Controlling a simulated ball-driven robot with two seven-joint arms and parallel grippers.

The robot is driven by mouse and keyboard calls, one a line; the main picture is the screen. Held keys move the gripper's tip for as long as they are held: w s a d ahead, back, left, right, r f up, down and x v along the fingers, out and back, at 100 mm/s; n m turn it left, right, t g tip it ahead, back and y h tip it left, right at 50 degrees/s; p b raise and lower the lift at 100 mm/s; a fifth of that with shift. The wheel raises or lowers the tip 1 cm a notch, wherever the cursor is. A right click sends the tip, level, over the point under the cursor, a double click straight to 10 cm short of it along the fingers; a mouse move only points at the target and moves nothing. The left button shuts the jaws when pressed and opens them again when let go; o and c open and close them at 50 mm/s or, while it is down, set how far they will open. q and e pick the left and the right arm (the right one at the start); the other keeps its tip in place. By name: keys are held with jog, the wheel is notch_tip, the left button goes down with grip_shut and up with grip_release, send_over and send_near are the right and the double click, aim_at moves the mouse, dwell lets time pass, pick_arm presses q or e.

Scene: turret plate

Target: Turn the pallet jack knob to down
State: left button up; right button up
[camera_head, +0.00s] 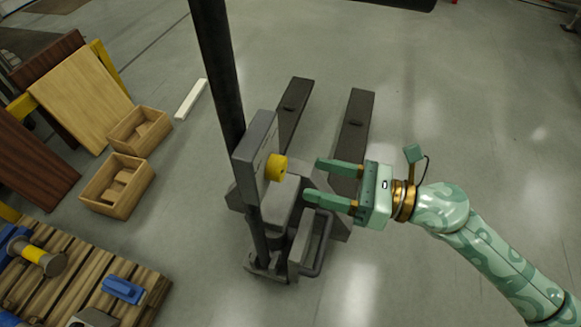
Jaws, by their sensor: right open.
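The pallet jack (290,205) stands on the floor in the middle of the head view, with its two dark forks (352,130) pointing away. A grey plate (255,150) is mounted upright on it by the dark post. The yellow knob (276,168) sticks out from the right face of this plate. My right gripper (311,180) comes in from the right. Its two green fingers are spread and point left toward the knob, with a gap between fingertips and knob. Nothing is between the fingers. The knob's position marks are too small to read. My left gripper is not in view.
A tall dark post (218,70) rises beside the plate. Two wooden boxes (118,186) and leaning boards (80,95) are at left. A wooden pallet (60,275) with a blue block (122,289) and a yellow-handled tool (38,256) is at lower left. Floor at right is clear.

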aim_at(284, 170)
jog(key=x, duration=0.6)
jog(key=shift+a, duration=0.15)
jog(key=c, duration=1)
